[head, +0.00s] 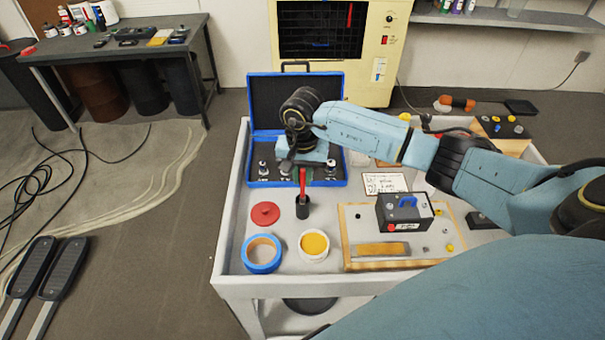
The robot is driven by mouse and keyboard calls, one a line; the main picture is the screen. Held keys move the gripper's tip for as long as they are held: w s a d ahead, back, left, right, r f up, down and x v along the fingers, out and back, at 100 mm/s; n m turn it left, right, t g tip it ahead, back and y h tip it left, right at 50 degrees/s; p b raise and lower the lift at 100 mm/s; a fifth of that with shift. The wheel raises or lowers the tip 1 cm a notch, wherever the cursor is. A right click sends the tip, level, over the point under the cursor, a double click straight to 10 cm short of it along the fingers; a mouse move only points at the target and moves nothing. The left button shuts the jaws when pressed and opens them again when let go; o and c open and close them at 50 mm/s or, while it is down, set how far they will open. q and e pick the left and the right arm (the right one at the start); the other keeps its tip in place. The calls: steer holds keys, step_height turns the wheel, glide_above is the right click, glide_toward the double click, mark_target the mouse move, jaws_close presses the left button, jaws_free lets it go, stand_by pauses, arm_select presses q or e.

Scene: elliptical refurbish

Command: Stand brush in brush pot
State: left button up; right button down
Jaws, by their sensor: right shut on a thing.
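My right arm reaches in from the right, and its gripper (301,168) points down over the front part of the open blue case. It is shut on the red handle of the brush (302,180), which hangs roughly upright below the fingers. My left gripper is not in view.
A blue case (260,172) with small bottles lies open behind the pot. A wooden board (352,258) with a dark box (404,224) is to the right.

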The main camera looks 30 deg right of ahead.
steer(key=shift+f, duration=0.35)
steer(key=c, duration=1.3)
jaws_free()
steer(key=shift+r, duration=0.1)
step_height(320, 180, up, 13)
steer(key=b, duration=0.1)
steer(key=shift+r, duration=0.15)
